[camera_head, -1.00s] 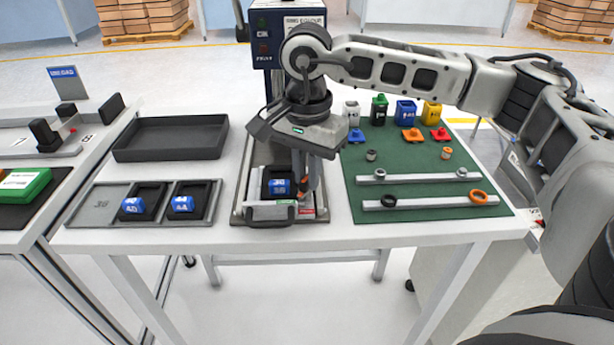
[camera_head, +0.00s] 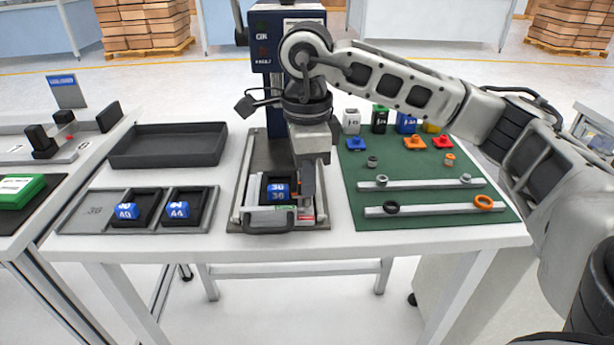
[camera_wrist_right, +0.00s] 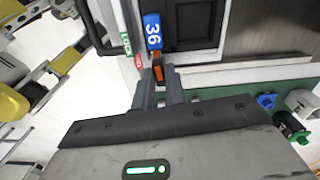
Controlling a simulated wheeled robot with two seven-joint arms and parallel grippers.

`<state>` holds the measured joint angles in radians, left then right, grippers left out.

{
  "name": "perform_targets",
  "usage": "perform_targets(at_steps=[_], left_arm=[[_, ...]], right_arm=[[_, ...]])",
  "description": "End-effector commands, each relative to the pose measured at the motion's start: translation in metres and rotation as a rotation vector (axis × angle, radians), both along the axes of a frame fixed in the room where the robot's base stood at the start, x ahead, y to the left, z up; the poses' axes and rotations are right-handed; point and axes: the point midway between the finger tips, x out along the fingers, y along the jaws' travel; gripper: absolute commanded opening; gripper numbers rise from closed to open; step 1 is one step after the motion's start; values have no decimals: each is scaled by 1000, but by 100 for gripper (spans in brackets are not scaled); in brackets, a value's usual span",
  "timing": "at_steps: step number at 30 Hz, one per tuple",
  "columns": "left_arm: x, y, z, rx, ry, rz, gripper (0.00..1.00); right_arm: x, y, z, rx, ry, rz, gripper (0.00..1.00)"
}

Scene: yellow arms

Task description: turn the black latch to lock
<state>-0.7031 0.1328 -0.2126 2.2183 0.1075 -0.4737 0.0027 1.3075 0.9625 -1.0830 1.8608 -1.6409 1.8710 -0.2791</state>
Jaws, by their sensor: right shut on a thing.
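The fixture (camera_head: 240,215) sits at the table's front middle, with a black front handle. A blue block marked 36 (camera_head: 278,190) sits in its black nest and also shows in the right wrist view (camera_wrist_right: 152,31). My right gripper (camera_head: 307,195) points down at the nest's right side. In the right wrist view its grey fingers (camera_wrist_right: 158,88) are shut on the latch (camera_wrist_right: 157,66), a small black piece with an orange part beside the blue block. The fingers hide part of the latch, so its exact angle is hard to tell. My left gripper is out of view.
A dark press column (camera_head: 272,70) stands behind the fixture. To the left are an empty black tray (camera_head: 168,158) and a grey tray (camera_head: 90,212) with two blue-labelled blocks. A green mat (camera_head: 430,190) with rails, rings and small bins lies to the right.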

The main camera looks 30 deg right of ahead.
Motion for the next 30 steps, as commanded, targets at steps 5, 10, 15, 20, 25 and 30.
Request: perform_targets(at_steps=[5, 10, 15, 20, 25, 30], left_arm=[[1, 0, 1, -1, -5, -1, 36], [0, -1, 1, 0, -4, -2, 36], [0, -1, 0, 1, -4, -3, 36], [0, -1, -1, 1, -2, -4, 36], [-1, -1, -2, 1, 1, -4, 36], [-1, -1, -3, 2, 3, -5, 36]], right_arm=[[0, 0, 1, 1, -3, -76, 0], [0, 0, 1, 1, -3, -112, 0], [0, 0, 1, 1, -3, -127, 0], [0, 0, 1, 1, -3, -128, 0], [0, 0, 1, 1, -3, -127, 15], [0, 0, 1, 1, -3, -126, 22]])
